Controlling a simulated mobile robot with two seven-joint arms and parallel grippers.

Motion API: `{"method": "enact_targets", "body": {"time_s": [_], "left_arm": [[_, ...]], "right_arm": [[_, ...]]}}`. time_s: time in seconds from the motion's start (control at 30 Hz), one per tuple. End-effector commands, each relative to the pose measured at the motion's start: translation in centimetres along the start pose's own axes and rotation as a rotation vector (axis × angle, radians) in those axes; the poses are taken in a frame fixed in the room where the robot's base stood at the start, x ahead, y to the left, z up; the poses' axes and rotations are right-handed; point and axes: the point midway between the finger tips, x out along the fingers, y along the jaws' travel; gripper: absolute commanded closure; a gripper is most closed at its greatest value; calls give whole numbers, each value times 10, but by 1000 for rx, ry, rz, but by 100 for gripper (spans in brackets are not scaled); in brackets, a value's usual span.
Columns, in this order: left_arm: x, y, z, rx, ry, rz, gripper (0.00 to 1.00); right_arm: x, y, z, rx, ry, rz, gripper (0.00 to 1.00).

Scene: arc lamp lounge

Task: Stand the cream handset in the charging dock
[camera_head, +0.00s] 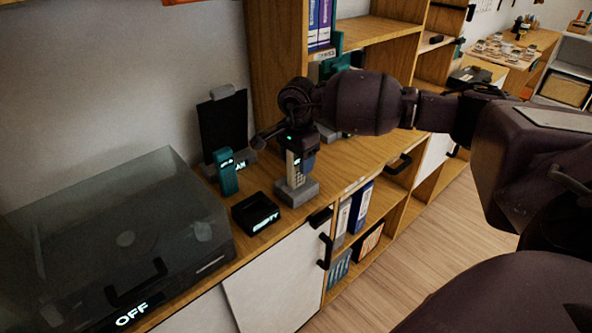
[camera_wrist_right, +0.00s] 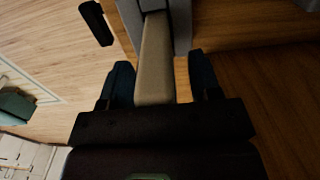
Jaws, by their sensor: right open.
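The cream handset (camera_head: 294,166) stands upright with its lower end in a grey dock (camera_head: 299,193) on the wooden cabinet top. My right gripper (camera_head: 301,148) is at the handset's upper part. It is open, with one dark finger on each side of the handset. In the right wrist view the handset (camera_wrist_right: 155,62) lies between the spread fingers of the gripper (camera_wrist_right: 161,82), with a visible gap on the right side. The grey dock (camera_wrist_right: 183,28) shows beyond them. My left gripper is not in view.
A black dock (camera_head: 256,213) reading "EMPTY" sits left of the grey one. A teal handset (camera_head: 227,174) stands behind it, near a dark panel (camera_head: 222,122). A covered turntable (camera_head: 120,225) reading "OFF" fills the left. The cabinet's front edge and black handles are close by.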

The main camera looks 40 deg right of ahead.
Motion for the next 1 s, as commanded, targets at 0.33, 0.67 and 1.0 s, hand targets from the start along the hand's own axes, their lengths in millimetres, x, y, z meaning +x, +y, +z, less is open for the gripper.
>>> {"method": "enact_targets", "body": {"time_s": [0.33,0.67,1.0], "left_arm": [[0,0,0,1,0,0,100],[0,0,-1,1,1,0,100],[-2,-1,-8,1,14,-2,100]], "right_arm": [[-1,0,0,0,0,0,90],[-3,0,0,0,0,-1,98],[-58,-1,0,-1,1,-9,98]]}}
